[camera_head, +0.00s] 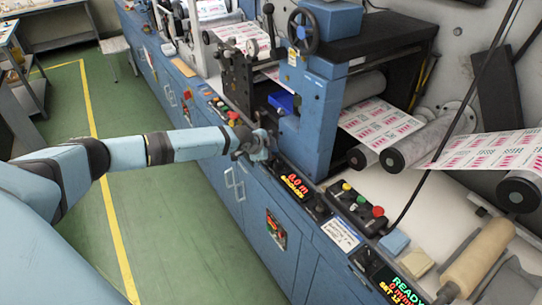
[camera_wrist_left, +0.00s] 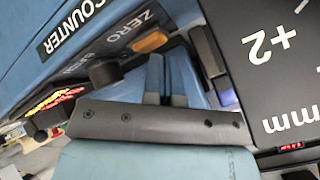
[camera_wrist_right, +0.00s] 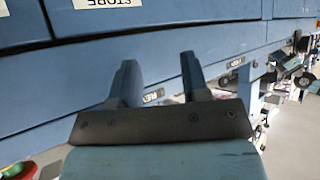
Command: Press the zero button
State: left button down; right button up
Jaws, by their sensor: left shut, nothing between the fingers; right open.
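My left gripper (camera_wrist_left: 165,60) is shut and empty. In that picture its fingertips are just below and right of the button; I cannot tell whether they touch the panel. In the head view my left gripper (camera_head: 264,142) is at the machine's front edge and hides the button. My right gripper (camera_wrist_right: 157,75) is open and empty in front of blue cabinet fronts, outside the head view.
A blue upright frame with a handwheel (camera_head: 303,31) rises behind my left gripper. A button box (camera_head: 356,207) and a READY display (camera_head: 398,285) lie to the right. A black panel marked +2 (camera_wrist_left: 270,60) is close beside my left gripper.

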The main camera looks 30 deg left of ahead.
pick_arm(q)
jog(key=shift+f, duration=0.2)
jog(key=shift+r, duration=0.1)
jog(key=shift+r+p, duration=0.8)
jog(key=shift+r, duration=0.05)
notch_tip(320, 180, up, 5)
jog(key=p, duration=0.4)
dwell(0.9)
